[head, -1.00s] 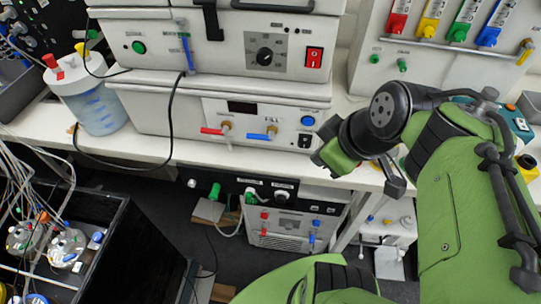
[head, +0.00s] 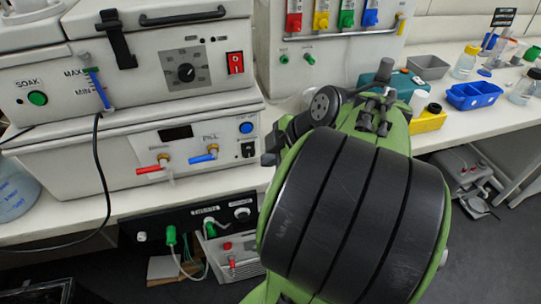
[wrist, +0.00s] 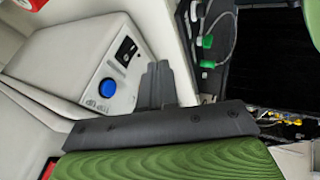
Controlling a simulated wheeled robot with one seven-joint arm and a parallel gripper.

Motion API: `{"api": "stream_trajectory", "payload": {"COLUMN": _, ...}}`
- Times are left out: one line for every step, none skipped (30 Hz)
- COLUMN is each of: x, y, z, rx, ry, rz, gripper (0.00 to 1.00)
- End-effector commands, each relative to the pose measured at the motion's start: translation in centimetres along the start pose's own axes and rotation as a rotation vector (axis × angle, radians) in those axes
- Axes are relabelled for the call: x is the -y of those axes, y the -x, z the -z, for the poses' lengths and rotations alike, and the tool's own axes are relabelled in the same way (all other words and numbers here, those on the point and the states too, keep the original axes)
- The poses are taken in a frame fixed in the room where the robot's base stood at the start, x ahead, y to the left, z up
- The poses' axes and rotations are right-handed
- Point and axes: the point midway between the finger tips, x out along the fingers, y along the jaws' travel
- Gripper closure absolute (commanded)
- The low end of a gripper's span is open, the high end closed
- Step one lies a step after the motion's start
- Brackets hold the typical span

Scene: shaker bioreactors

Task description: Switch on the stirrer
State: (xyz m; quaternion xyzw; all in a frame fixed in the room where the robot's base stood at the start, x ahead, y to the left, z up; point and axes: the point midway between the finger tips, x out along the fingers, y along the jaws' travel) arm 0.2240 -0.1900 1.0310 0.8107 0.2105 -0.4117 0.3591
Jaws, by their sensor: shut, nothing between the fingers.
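My gripper (wrist: 160,85) shows in the wrist view with its dark fingers together and nothing between them. In the head view my arm largely hides it. The fingers are apart from a white unit's front panel, which has a blue button (wrist: 107,87) and a black rocker switch (wrist: 126,50). In the head view the same blue button (head: 246,128) and black rocker switch (head: 248,150) are just left of my arm. Below the bench edge a black control panel (head: 190,222) carries knobs and a green plug (head: 171,236). I cannot tell for sure which control belongs to the stirrer.
The upper white unit has a dial (head: 186,73) and a red switch (head: 236,63). Red tap (head: 152,168) and blue tap (head: 203,157) handles stick out below. A black cable (head: 97,170) hangs at left. A blue tray (head: 473,95) and bottles stand at right.

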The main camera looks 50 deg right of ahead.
Motion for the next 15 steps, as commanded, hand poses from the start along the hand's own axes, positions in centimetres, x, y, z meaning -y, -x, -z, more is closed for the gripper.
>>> {"api": "stream_trajectory", "payload": {"x": 0.3, "y": -1.6, "z": -0.1, "rx": -0.002, "ry": 0.001, "rz": 0.004, "gripper": 1.00}}
{"api": "stream_trajectory", "payload": {"x": 0.2, "y": -2.2, "z": -0.2, "rx": -0.001, "ry": 0.000, "rz": 0.004, "gripper": 1.00}}
{"api": "stream_trajectory", "payload": {"x": 0.3, "y": -3.1, "z": -0.1, "rx": -0.002, "ry": 0.001, "rz": 0.004, "gripper": 1.00}}
{"api": "stream_trajectory", "payload": {"x": 0.3, "y": -3.8, "z": -0.1, "rx": -0.002, "ry": 0.000, "rz": 0.004, "gripper": 1.00}}
{"api": "stream_trajectory", "payload": {"x": 0.3, "y": -4.5, "z": -0.2, "rx": -0.001, "ry": 0.000, "rz": 0.005, "gripper": 1.00}}
{"api": "stream_trajectory", "payload": {"x": 0.2, "y": -5.3, "z": -0.1, "rx": -0.002, "ry": 0.001, "rz": 0.004, "gripper": 1.00}}
{"api": "stream_trajectory", "payload": {"x": 0.2, "y": -6.0, "z": -0.2, "rx": -0.001, "ry": 0.001, "rz": 0.004, "gripper": 1.00}}
{"api": "stream_trajectory", "payload": {"x": 0.3, "y": -6.6, "z": -0.1, "rx": -0.001, "ry": 0.001, "rz": 0.005, "gripper": 1.00}}
{"api": "stream_trajectory", "payload": {"x": -0.6, "y": -6.8, "z": -0.2, "rx": 0.001, "ry": 0.001, "rz": 0.002, "gripper": 1.00}}
{"api": "stream_trajectory", "payload": {"x": -1.2, "y": -7.0, "z": -0.2, "rx": 0.001, "ry": 0.002, "rz": 0.002, "gripper": 1.00}}
{"api": "stream_trajectory", "payload": {"x": -1.6, "y": -7.3, "z": -0.2, "rx": 0.001, "ry": 0.002, "rz": 0.002, "gripper": 1.00}}
{"api": "stream_trajectory", "payload": {"x": -2.1, "y": -7.5, "z": -0.2, "rx": 0.001, "ry": 0.000, "rz": 0.002, "gripper": 1.00}}
{"api": "stream_trajectory", "payload": {"x": -2.4, "y": -7.7, "z": -0.2, "rx": 0.001, "ry": 0.001, "rz": 0.001, "gripper": 1.00}}
{"api": "stream_trajectory", "payload": {"x": -2.7, "y": -7.9, "z": -0.2, "rx": 0.001, "ry": 0.001, "rz": 0.002, "gripper": 1.00}}
{"api": "stream_trajectory", "payload": {"x": -3.0, "y": -8.0, "z": -0.2, "rx": 0.001, "ry": 0.001, "rz": 0.001, "gripper": 1.00}}
